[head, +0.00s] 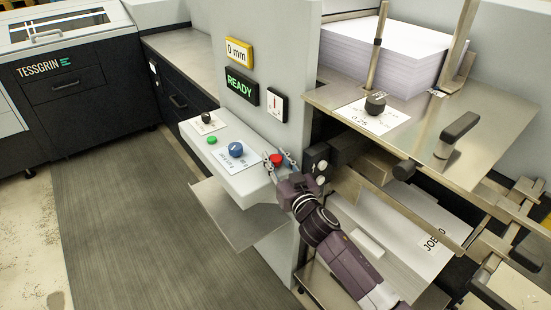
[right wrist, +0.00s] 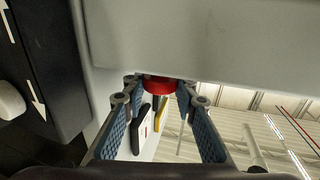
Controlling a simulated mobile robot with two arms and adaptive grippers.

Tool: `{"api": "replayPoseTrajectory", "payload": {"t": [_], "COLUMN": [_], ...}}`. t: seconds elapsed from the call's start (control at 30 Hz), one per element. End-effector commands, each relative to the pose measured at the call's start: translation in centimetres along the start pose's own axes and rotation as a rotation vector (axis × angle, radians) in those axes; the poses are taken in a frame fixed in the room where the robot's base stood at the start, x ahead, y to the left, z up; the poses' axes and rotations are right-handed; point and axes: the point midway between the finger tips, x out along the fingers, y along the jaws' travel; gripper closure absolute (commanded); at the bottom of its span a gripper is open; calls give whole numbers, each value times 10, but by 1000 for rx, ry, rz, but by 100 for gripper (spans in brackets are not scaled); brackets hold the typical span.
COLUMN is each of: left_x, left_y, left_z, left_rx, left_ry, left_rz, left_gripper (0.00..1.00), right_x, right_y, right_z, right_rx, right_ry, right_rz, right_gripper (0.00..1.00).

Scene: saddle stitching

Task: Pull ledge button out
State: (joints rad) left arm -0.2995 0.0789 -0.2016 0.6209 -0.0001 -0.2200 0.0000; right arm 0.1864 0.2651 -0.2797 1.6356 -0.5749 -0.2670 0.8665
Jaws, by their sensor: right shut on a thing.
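The red button (head: 276,159) is at the right end of the white ledge (head: 245,185). My right gripper (head: 278,162) reaches up to it from the lower right, with one finger on each side. In the right wrist view the red button (right wrist: 158,86) sits between the two fingertips, against the pale ledge surface (right wrist: 180,40). The fingers are shut on it. Whether the button stands further out than its rest position cannot be told. My left gripper is not in view.
A blue knob (head: 236,149), a green button (head: 212,140) and a black knob (head: 206,117) share the ledge. A READY display (head: 241,86) is on the panel above. A metal table with a paper stack (head: 385,50) stands right. The floor mat (head: 130,220) is clear.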

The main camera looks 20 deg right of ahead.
Motion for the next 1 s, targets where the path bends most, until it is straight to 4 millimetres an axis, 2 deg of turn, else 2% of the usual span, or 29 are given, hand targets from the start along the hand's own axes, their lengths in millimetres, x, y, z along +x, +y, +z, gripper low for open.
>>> {"api": "replayPoseTrajectory", "payload": {"t": [0.17, 0.2, 0.33, 0.6, 0.73, 0.87, 1.0], "left_x": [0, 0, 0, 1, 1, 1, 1], "left_y": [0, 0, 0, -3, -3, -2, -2], "left_z": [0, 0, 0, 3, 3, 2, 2], "left_rx": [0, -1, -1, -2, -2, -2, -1], "left_ry": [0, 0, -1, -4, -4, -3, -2], "left_rz": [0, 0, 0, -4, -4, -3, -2], "left_gripper": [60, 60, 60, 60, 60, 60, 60], "right_x": [0, 0, 0, 0, -6, -24, -52], "right_y": [0, 0, 0, 0, 0, 0, 0], "right_z": [-3, -3, -3, -2, -1, 0, 1], "right_rx": [-1, -1, -1, -1, 0, -1, 1], "right_ry": [6, 7, 6, 4, 3, 2, 0], "right_rz": [-1, -1, -1, -1, -1, -1, -1], "right_gripper": [100, 70, 55, 55, 55, 55, 55]}}
